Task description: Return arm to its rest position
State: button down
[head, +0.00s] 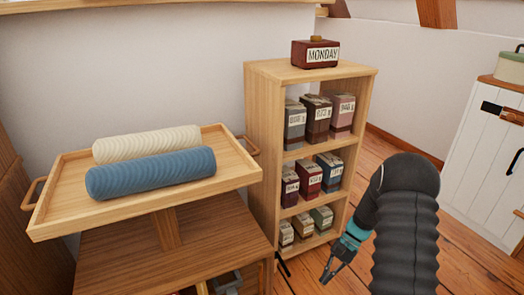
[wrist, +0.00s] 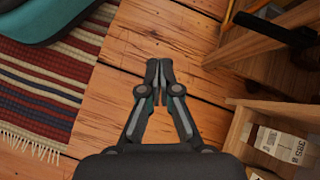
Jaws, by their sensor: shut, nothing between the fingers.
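My gripper (head: 340,266) hangs low in front of the right side of the wooden shelf, at the end of my dark arm. In the wrist view my gripper (wrist: 159,66) points at the plank floor (wrist: 125,98). Its fingertips are together and nothing shows between them. The gripper looks apart from the shelf, with floor around it.
The wooden shelf (head: 262,140) holds several labelled boxes, with a red MONDAY box (head: 315,53) on top. A wooden tray (head: 60,207) at left holds a cream roll (head: 147,143) and a blue roll (head: 150,173). A white cabinet (head: 487,165) stands right. A striped rug (wrist: 45,85) lies left.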

jog(key=s+a+r+n+t+h+p, duration=0.1)
jog(key=s+r+n+t+h+p, duration=0.1)
jog(key=s+r, duration=0.5)
jog(key=s+a+r+n+t+h+p, duration=0.2)
jog(key=s+r+t, duration=0.3)
jog(key=r, duration=1.5)
jog(key=s+a+r+n+t+h+p, duration=0.1)
jog(key=s+r+n+t+h+p, duration=0.2)
jog(key=s+r, duration=0.7)
notch_tip(320, 180, up, 4)
jog(key=shift+a+r+n+t+p, duration=0.1)
jog(key=shift+a+n+t+p, duration=0.2)
jog(key=shift+n+t+p, duration=0.15)
